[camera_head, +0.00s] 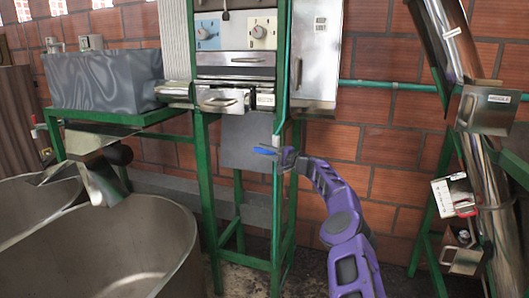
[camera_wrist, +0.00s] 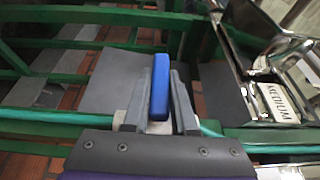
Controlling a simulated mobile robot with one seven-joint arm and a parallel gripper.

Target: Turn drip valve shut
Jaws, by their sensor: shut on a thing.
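The drip valve's blue handle (camera_head: 264,151) shows beside the green upright of the machine frame, below the steel drawers. In the wrist view the blue handle (camera_wrist: 159,88) stands lengthwise between the two grey fingers. My gripper (camera_head: 278,155) reaches it from the right on my purple arm and is shut on it. The fingers also show in the wrist view (camera_wrist: 160,98), one on each side of the handle. The valve body is mostly hidden, and I cannot tell from the handle's angle how far it is turned.
A green frame (camera_head: 209,190) carries the steel machine with two dials. A large steel tub (camera_head: 150,235) stands at the left. A steel tube labelled MEDIUM (camera_head: 487,112) rises at the right. A thin green pipe (camera_head: 390,86) runs along the brick wall.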

